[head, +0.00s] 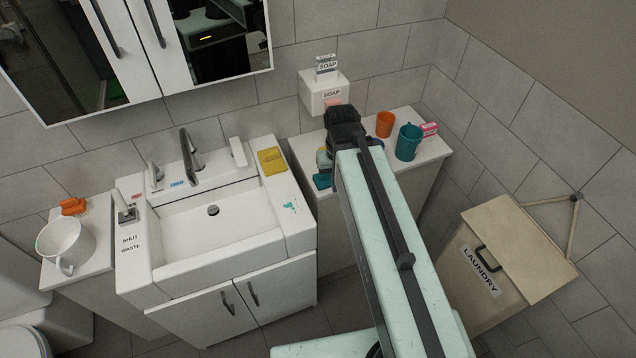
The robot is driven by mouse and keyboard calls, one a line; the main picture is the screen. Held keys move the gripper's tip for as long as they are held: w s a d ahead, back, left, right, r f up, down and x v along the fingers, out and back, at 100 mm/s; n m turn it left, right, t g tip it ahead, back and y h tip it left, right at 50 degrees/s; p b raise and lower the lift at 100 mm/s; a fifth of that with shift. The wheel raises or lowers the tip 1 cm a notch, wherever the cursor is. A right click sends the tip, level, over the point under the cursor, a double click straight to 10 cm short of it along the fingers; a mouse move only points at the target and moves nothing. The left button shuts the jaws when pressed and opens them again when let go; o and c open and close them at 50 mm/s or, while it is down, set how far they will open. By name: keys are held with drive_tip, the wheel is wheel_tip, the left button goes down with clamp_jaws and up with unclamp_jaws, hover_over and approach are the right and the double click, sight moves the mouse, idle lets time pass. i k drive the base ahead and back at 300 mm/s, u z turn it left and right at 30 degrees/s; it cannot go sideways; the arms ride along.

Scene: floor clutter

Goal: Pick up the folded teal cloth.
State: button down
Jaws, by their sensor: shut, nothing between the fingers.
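A small teal piece that looks like the folded teal cloth (321,181) lies on the white cabinet top, at its front left. My arm hides part of the area to its right. My gripper (334,172) is black and seen from behind, over the left part of the cabinet top, close beside the teal piece. It is shut with nothing held. I cannot tell whether its tips touch the cloth, because my arm blocks the view.
A yellowish item (323,159) stands behind the teal piece. A sink (215,235) with a yellow cloth (271,160) is left; a laundry box (510,245) is right.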

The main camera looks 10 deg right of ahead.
sight(322, 182)
drive_tip(key=u, duration=2.5)
drive_tip(key=k, duration=1.2)
drive_tip(key=z, duration=0.45)
drive_tip(key=i, duration=1.5)
drive_tip(key=u, duration=0.05)
